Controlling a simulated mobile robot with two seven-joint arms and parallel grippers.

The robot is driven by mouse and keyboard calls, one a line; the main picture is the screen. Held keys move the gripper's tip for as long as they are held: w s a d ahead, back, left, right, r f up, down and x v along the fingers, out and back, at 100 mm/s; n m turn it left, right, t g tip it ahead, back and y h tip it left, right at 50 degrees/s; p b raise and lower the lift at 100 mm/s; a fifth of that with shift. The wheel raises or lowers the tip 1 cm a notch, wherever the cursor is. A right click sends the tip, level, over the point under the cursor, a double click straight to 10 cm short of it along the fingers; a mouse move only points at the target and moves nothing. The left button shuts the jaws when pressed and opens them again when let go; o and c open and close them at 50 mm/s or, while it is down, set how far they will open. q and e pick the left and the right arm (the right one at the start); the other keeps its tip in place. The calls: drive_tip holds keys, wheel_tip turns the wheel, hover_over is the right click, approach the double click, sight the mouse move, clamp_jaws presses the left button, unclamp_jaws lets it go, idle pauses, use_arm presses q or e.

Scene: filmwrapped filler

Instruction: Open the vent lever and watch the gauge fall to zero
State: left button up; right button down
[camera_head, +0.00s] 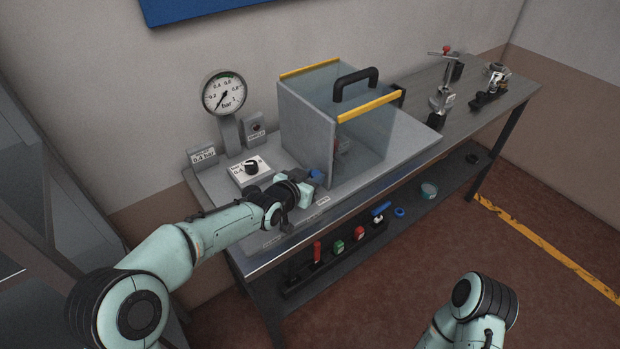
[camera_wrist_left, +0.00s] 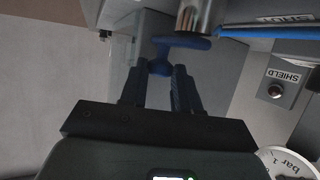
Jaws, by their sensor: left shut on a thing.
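The vent lever (camera_head: 315,174) is a small blue handle at the front of the grey plate, beside the shield box. My left gripper (camera_head: 300,185) is at it, and the fingers hide much of it. In the left wrist view the blue lever (camera_wrist_left: 180,42) shows as a T-like piece, with its stem end between the fingertips of my left gripper (camera_wrist_left: 160,75), which is shut on it. The round gauge (camera_head: 223,93) stands at the back left on a grey post. Its needle points to the lower left, near the low end of the scale. My right gripper is out of view.
A see-through shield box (camera_head: 360,140) with yellow edges and a black handle stands beside the lever. A black knob (camera_head: 252,168) sits on a white panel left of my gripper. Clamp-like devices (camera_head: 442,95) stand farther right. The lower shelf (camera_head: 420,208) holds coloured tools.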

use_arm(q)
drive_tip(key=shift+s+f, duration=0.1)
drive_tip(key=shift+f, duration=0.1)
idle(0.3)
drive_tip(key=o, duration=1)
drive_tip(key=shift+o, duration=0.2)
drive_tip(key=shift+r, duration=0.1)
drive_tip(key=shift+r, duration=0.1)
drive_tip(key=shift+s+a+r, duration=0.15)
drive_tip(key=shift+s+a, duration=0.05)
drive_tip(key=shift+a, duration=0.05)
drive_tip(key=p+v, duration=0.2)
drive_tip(key=v, duration=1)
drive_tip(key=shift+s+a, duration=0.2)
drive_tip(key=shift+s, duration=0.05)
